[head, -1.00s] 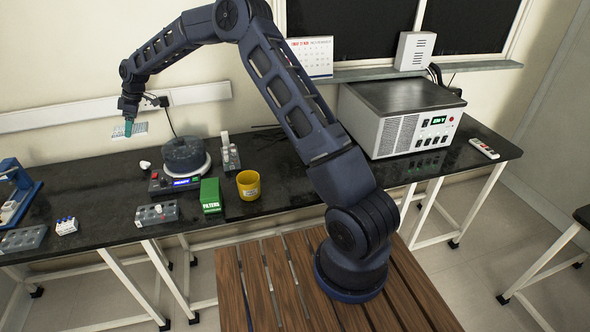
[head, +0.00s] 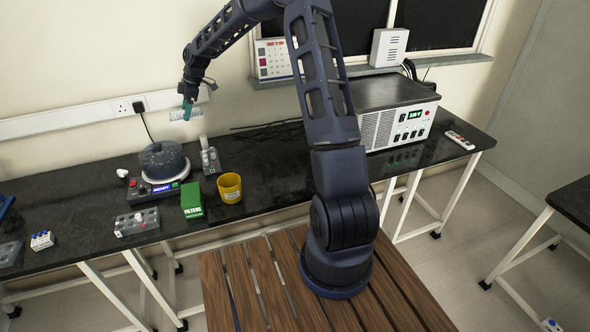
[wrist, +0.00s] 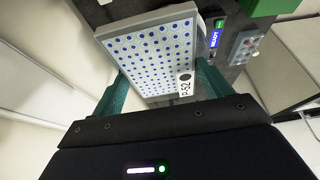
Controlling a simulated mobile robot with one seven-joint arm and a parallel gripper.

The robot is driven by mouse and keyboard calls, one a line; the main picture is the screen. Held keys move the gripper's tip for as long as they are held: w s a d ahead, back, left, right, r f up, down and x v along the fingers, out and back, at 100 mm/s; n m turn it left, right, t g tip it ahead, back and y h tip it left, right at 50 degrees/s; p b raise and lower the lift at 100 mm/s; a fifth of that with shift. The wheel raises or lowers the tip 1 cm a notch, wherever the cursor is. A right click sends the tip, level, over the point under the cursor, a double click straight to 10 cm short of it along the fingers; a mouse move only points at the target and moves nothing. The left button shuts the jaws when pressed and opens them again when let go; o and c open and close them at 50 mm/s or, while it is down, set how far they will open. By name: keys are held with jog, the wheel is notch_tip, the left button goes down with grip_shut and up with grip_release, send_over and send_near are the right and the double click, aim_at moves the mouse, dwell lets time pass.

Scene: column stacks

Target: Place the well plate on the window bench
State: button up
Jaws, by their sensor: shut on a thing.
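My gripper (head: 188,106) is shut on the well plate (head: 196,114), a pale plate held in the air above the back of the black bench, near the wall.
Below the plate stand a round dark device (head: 163,160) with a lit display and a grey rack (head: 210,157). A green box (head: 192,200) and a yellow cup (head: 229,188) are nearer the front. A large instrument (head: 395,115) fills the right part. Bare bench lies between cup and instrument.

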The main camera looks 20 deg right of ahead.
jog(key=s+d, duration=0.3)
jog(key=d, duration=0.6)
jog(key=s+d, duration=0.4)
jog(key=d, duration=0.6)
send_over(274, 170)
jog(key=d, duration=0.1)
notch_tip(274, 170, down, 2)
jog(key=f, duration=2)
jog(key=shift+d+f, duration=0.25)
jog(key=o, duration=0.6)
jog(key=shift+f, duration=0.15)
jog(key=o, duration=0.4)
